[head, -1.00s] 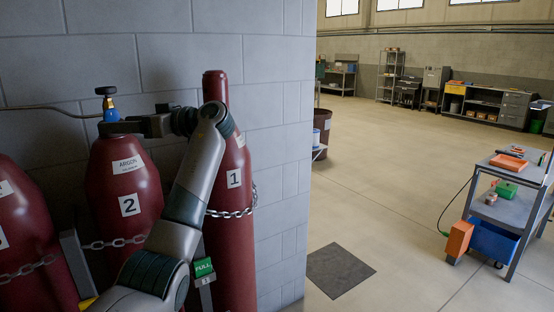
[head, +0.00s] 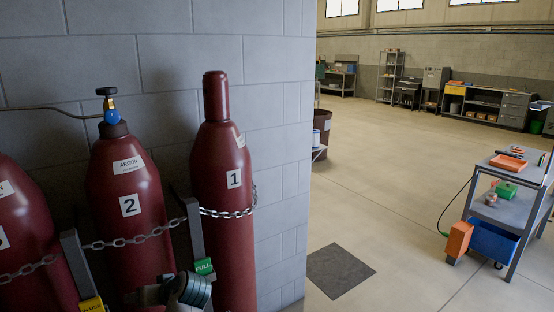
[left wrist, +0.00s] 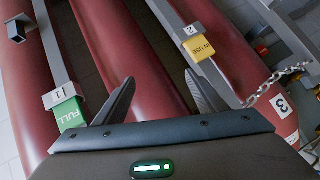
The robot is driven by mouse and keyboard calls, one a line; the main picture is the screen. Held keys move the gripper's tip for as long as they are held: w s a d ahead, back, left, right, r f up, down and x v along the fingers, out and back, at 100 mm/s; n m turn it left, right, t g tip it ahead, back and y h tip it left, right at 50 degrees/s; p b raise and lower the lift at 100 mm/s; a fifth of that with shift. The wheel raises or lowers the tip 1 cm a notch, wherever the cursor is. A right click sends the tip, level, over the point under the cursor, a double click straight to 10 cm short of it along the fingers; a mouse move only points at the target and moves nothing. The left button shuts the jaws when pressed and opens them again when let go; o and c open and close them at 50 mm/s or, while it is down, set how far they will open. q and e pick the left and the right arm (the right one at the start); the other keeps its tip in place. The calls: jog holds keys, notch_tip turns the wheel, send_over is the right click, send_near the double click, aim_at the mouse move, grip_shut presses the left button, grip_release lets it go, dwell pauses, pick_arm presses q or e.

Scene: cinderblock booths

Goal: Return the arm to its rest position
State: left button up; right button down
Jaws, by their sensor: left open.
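My left arm shows only as a dark joint at the bottom of the head view, in front of the lower part of cylinder 2 (head: 125,190). In the left wrist view my left gripper (left wrist: 158,95) is open, its two fingers apart with nothing between them. Dark red cylinders stand beyond the fingers. The fingers themselves cannot be made out in the head view. My right gripper is in neither view.
Cylinder 1 (head: 228,180) stands by the wall corner, capped. Chains (head: 130,240) cross the cylinders. A green FULL tag (head: 204,266) and a yellow IN USE tag (left wrist: 197,48) hang on posts. A cart (head: 505,210) stands right. Floor between is clear.

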pick_arm(q)
jog(key=s+d+f+m+h, duration=0.2)
jog(key=s+f, duration=0.6)
jog(key=s, duration=0.2)
jog(key=s+d+f+m+h, duration=0.2)
jog(key=s+d+f+h, duration=0.1)
jog(key=s+f, duration=0.6)
jog(key=s+d+m+g+h, duration=0.15)
jog(key=s+d, duration=0.25)
jog(key=s, duration=0.8)
jog(key=s+d+m+g+h, duration=0.1)
jog(key=s+d+m+h, duration=0.2)
jog(key=s, duration=0.9)
notch_tip(320, 180, down, 26)
jog(key=s+g+p, duration=0.1)
jog(key=s+p, duration=0.1)
jog(key=p, duration=0.2)
jog(key=s+a+f+g+p, duration=0.1)
jog(key=s+a+f+p, duration=0.2)
jog(key=s+f, duration=1)
jog(key=s+p, duration=0.1)
jog(key=s, duration=0.3)
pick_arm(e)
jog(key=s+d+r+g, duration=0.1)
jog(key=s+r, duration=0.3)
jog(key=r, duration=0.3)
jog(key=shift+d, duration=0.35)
